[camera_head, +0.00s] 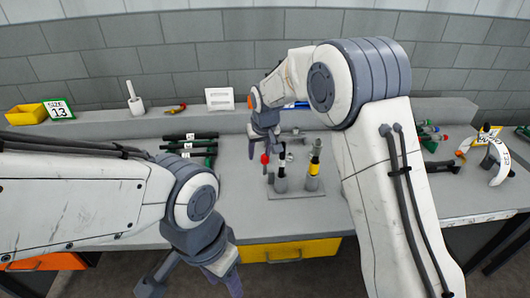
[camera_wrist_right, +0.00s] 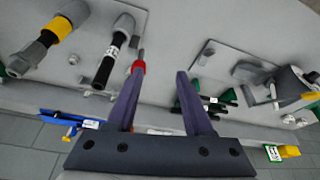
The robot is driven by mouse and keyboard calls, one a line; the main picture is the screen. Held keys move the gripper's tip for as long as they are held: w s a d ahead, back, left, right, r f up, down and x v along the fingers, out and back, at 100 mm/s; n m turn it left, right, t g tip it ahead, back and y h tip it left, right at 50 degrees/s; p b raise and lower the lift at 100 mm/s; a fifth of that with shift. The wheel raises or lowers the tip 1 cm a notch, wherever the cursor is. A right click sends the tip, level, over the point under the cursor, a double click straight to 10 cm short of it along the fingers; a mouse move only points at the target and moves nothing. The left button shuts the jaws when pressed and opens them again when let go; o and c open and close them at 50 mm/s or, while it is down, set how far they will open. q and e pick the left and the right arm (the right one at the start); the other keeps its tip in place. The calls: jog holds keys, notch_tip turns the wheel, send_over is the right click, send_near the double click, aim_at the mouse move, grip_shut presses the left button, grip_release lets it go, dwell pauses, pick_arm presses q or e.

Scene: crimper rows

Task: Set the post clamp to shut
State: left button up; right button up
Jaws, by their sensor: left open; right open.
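A grey base plate (camera_head: 312,193) on the bench carries a black-and-white post (camera_head: 282,176) and a yellow-banded post (camera_head: 314,168). The yellow-banded post (camera_wrist_right: 52,35) and the black post (camera_wrist_right: 107,58) also show in the right wrist view. A red knob (camera_head: 265,158) on a thin stem sits beside them; it shows (camera_wrist_right: 138,67) close to one right fingertip. I cannot tell whether they touch, nor how the clamp is set. My right gripper (camera_wrist_right: 160,72) is open, with nothing seen between its fingers. My left gripper (camera_head: 228,285) is open, low before the bench, partly cut off.
Green-handled tools (camera_head: 195,152) lie in a row left of the plate. A second plate (camera_wrist_right: 220,40) with grey parts shows in the right wrist view. A yellow bin (camera_head: 27,114) stands at the back left. A white arched piece (camera_head: 497,165) is at right. A yellow drawer (camera_head: 290,251) is below.

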send_near(265, 165)
jog(key=shift+m+t, duration=0.3)
jog(key=shift+m, duration=0.1)
jog(key=p+x, duration=0.1)
jog(key=x, duration=0.3)
jog(key=w+p+x, duration=0.1)
jog(key=p+x, duration=0.1)
jog(key=x, duration=0.3)
jog(key=shift+r, duration=0.25)
grip_shut()
dwell(0.7)
